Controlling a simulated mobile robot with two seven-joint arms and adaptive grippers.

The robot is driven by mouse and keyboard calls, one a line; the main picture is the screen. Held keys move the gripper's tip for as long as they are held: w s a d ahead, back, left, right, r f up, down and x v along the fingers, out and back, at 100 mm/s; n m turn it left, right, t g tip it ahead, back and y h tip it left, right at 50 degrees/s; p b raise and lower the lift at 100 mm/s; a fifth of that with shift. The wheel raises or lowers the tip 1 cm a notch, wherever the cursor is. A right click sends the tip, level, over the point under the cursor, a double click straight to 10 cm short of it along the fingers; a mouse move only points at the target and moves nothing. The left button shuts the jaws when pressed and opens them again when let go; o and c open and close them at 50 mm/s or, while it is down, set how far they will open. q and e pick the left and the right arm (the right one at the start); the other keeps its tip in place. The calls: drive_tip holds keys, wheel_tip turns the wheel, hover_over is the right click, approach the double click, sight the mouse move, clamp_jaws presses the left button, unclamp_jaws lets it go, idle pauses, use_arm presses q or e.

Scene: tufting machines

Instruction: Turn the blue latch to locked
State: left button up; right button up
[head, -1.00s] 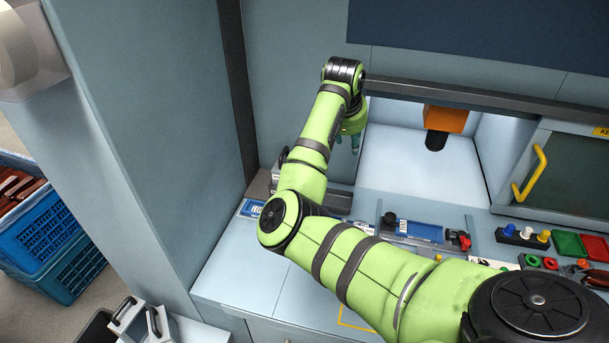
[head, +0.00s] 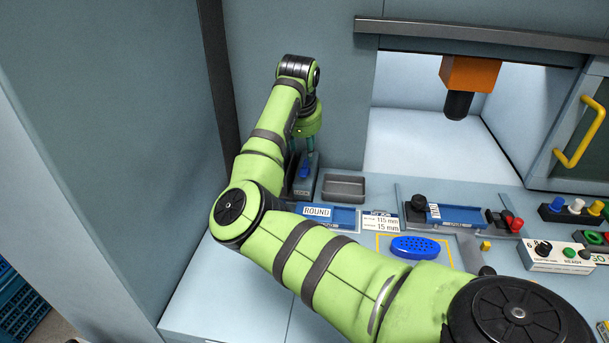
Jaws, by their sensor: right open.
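The blue latch (head: 304,170) appears as a small blue piece on a grey upright block (head: 302,187) against the back wall, left of the empty grey tray. My right gripper (head: 303,155) points down over it, with its teal fingers apart on either side of the latch's top. Whether the fingers touch the latch cannot be told. The gripper and wrist partly hide the latch, and its locked or unlocked mark cannot be read. My left gripper is not in view.
A grey tray (head: 344,188) and a blue holder labelled ROUND (head: 328,216) stand close right of the block. A blue oval piece (head: 415,247) lies in a yellow outline. An orange tool head (head: 470,73) hangs in the recess. A wall closes the left side.

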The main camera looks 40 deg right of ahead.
sight(307, 162)
drive_tip(key=x, duration=0.2)
drive_tip(key=shift+s+d+f+p, duration=0.1)
drive_tip(key=shift+f+p, duration=0.15)
drive_tip(key=shift+p, duration=0.1)
drive_tip(key=x, duration=0.3)
drive_tip(key=shift+w+d+f, duration=0.15)
drive_tip(key=shift+w+f, duration=0.05)
drive_tip(key=shift+f, duration=0.15)
drive_tip(key=shift+d+f+p, duration=0.1)
drive_tip(key=shift+f+p, duration=0.1)
drive_tip(key=shift+p, duration=0.1)
drive_tip(key=shift+f, duration=0.2)
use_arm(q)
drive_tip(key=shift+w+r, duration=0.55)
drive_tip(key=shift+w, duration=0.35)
use_arm(e)
clamp_jaws()
